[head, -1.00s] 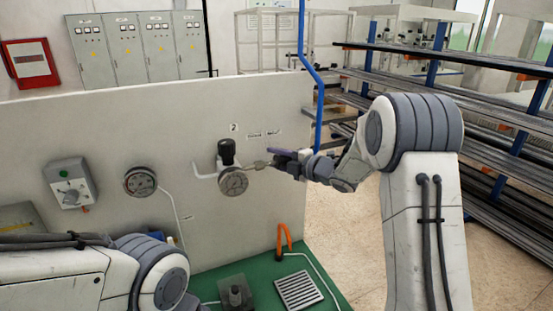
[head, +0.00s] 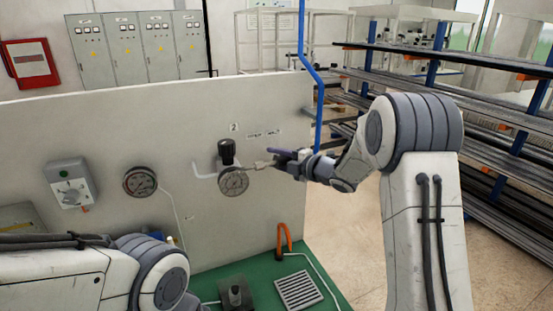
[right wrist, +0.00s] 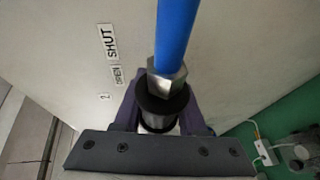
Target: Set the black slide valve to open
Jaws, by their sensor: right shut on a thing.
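The black slide valve (right wrist: 163,103) is a dark round collar below a metal hex fitting and a blue hose in the right wrist view. My right gripper (right wrist: 160,118) has its purple fingers on both sides of the collar, shut on it. In the head view my right gripper (head: 283,157) is at the right end of the metal pipe, in front of the panel; the collar is hard to make out there. The labels SHUT (right wrist: 110,42) and OPEN (right wrist: 118,75) are on the panel beside the valve. My left gripper is out of view.
A pressure gauge (head: 233,181) and a black knob (head: 227,151) sit just left of the gripper. The blue hose (head: 305,60) hangs from above to the gripper. A second gauge (head: 140,182) and a grey switch box (head: 70,185) are farther left on the panel (head: 120,120).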

